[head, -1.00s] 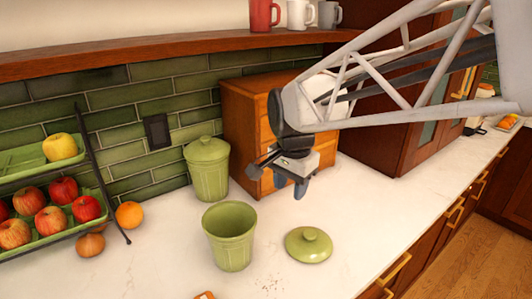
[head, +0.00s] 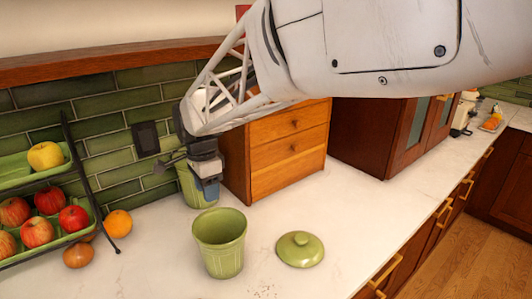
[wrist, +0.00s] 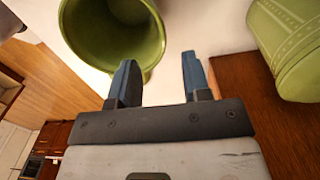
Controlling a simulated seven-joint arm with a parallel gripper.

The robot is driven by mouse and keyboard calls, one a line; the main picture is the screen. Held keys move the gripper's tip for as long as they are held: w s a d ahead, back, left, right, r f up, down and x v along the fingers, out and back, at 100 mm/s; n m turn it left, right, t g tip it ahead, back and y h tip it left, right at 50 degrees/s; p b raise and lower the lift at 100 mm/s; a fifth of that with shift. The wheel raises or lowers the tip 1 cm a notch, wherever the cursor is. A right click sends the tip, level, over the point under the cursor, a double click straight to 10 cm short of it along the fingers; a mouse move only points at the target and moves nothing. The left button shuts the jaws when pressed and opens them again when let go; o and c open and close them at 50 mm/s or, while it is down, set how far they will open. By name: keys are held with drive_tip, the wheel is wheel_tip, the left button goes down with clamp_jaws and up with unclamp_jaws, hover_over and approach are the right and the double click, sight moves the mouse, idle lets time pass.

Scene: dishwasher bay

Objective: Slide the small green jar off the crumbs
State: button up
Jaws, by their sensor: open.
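An open green jar (head: 221,262) stands upright on the white counter; its mouth shows at the upper left of the wrist view (wrist: 148,45). Crumbs (head: 268,292) lie on the counter at its lower right; whether any lie under it is hidden. A second green jar (head: 187,187), at the back by the tiled wall, is partly hidden by my gripper; its ribbed side shows at the upper right of the wrist view (wrist: 292,55). My gripper (head: 208,190) is open and empty, in front of the back jar and above and behind the open jar.
A green lid (head: 300,249) lies right of the open jar. A wooden drawer box (head: 290,148) stands close right of my gripper. A fruit rack (head: 92,180), an orange (head: 118,223) and onions (head: 78,255) are at left. The counter right of the lid is clear.

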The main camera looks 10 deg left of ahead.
sight(211, 214)
drive_tip(key=shift+f, duration=0.2)
drive_tip(key=shift+f, duration=3.7)
clamp_jaws()
